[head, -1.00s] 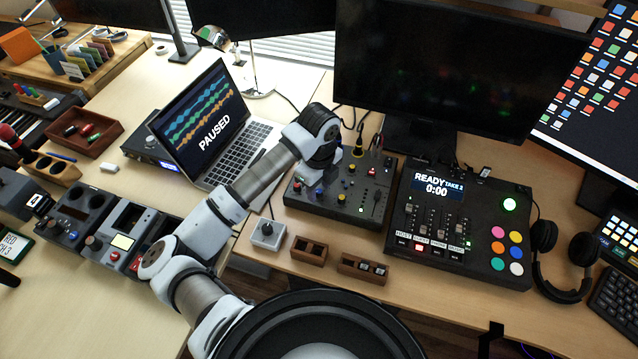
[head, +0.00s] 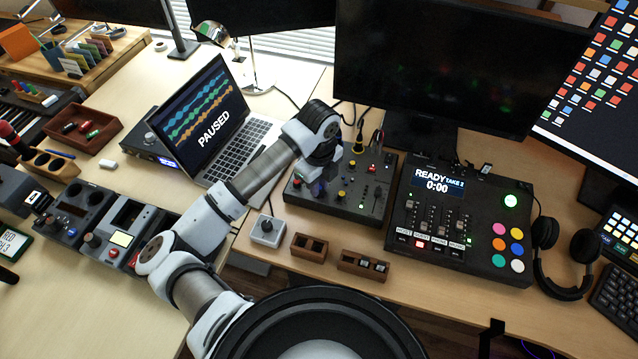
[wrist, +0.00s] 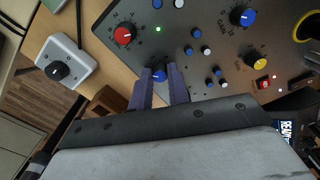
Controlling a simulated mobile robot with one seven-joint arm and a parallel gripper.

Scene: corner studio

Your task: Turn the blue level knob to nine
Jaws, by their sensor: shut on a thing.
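The dark mixer panel (head: 348,207) lies on the desk in front of the big monitor. In the wrist view, the panel (wrist: 190,30) carries a small blue knob (wrist: 159,75). My gripper (wrist: 162,77) is shut on this knob from both sides; its purple fingers cover much of it. The knob's pointer, scale and label cannot be read. In the head view my gripper (head: 318,188) reaches down to the panel's left part, and its hand hides the knob.
A red knob (wrist: 123,35), a larger blue knob (wrist: 242,15) and a yellow knob (wrist: 260,62) stand nearby. A grey box with a black knob (head: 267,230) and small wooden holders (head: 309,248) sit in front. The laptop (head: 208,112) is left, the fader console (head: 460,220) right.

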